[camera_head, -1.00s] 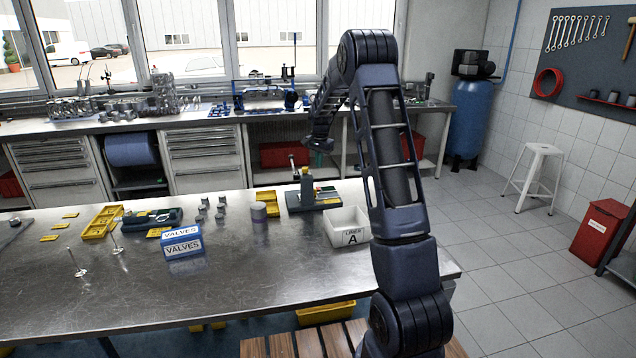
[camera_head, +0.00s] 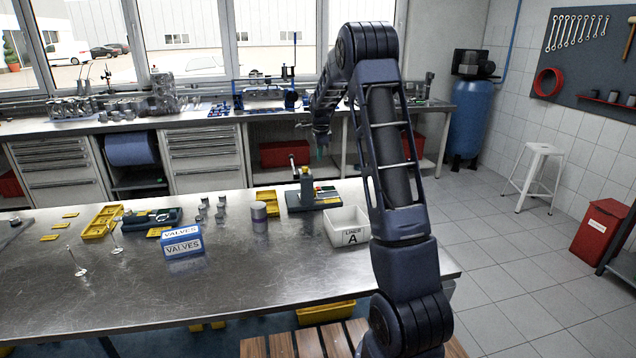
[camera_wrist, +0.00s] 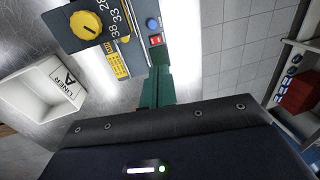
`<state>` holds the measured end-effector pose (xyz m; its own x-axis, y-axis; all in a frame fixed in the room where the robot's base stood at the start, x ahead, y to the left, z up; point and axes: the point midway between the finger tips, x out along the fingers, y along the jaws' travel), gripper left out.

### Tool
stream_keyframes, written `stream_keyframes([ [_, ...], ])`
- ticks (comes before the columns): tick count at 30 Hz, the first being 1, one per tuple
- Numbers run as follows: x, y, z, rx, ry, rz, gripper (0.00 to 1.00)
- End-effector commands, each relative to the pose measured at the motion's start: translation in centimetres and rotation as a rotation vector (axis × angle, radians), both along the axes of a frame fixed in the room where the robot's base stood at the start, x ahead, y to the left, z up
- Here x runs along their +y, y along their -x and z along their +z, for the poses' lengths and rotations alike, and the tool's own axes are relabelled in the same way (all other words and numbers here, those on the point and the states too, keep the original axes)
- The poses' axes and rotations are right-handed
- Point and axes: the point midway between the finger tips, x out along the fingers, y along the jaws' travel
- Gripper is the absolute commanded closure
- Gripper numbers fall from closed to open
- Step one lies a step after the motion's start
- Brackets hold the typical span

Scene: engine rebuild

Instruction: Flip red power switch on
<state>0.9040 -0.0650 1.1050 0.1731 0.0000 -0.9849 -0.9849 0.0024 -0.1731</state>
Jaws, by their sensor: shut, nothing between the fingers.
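The red power switch (camera_wrist: 155,40) is a small red block on a grey panel in the wrist view, just below a round blue button (camera_wrist: 152,23). The bench machine (camera_head: 310,195) carrying such controls stands at the back right of the steel table; its switch is too small to make out in the head view. My gripper (camera_wrist: 158,72) is shut and empty. Its green fingers point towards the panel, their tips just below the red switch in the picture; contact cannot be told. In the head view my gripper (camera_head: 321,152) points down above and behind the machine.
A yellow dial (camera_wrist: 86,25) on a dark box stands left of the switch. The table's front middle is clear.

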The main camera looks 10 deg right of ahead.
Motion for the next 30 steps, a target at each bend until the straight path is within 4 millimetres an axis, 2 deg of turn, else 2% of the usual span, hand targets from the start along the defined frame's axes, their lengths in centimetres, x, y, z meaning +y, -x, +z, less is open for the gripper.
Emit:
stream_keyframes([
  [8,0.0,-0.1,-1.0,0.003,0.000,0.001,1.00],
  [24,0.0,-1.7,-9.9,0.003,-0.001,0.002,1.00],
  [30,-0.1,-2.2,-12.5,0.002,0.000,0.002,1.00],
])
